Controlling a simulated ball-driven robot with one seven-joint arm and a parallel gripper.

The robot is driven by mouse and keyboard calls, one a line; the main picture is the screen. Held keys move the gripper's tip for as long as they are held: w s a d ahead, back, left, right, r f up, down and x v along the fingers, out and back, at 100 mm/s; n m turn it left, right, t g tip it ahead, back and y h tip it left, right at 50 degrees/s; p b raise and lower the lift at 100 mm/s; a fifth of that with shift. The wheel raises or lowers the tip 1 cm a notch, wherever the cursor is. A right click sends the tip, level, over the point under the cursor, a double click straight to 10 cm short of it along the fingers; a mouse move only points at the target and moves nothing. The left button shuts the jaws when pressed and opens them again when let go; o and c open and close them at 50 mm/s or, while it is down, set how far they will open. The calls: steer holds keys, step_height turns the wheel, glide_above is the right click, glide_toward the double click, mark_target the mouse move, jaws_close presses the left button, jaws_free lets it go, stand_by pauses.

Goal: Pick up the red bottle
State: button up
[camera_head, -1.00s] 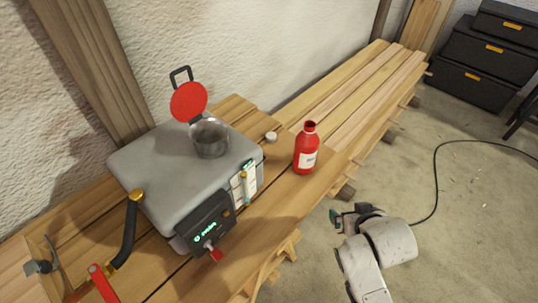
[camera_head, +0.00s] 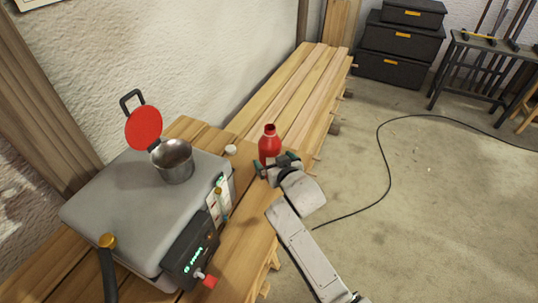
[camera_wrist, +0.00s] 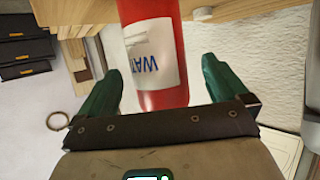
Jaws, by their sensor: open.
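The red bottle (camera_head: 269,141) stands upright on the wooden bench beside the grey machine. In the head view its lower part is hidden behind my gripper (camera_head: 279,167). In the wrist view the bottle (camera_wrist: 158,60) shows a white label with dark letters and lies between the two green fingers of my gripper (camera_wrist: 162,88). The fingers are open, with a gap on each side of the bottle.
The grey machine (camera_head: 120,210) stands left of the bottle with a metal pot (camera_head: 173,162) on it. A small white cap (camera_head: 231,149) lies nearby. Stacked planks (camera_head: 290,90) extend behind the bottle. A black cable (camera_head: 390,170) lies on the open floor at right.

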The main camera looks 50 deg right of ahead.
steer(key=x, duration=0.3)
steer(key=shift+w+d+r+p, duration=0.25)
steer(key=shift+p, duration=0.05)
steer(key=shift+w+d+f, duration=0.25)
steer(key=shift+w+f, duration=0.1)
steer(key=shift+w, duration=0.2)
steer(key=c, duration=1.1)
steer(key=shift+r, duration=0.15)
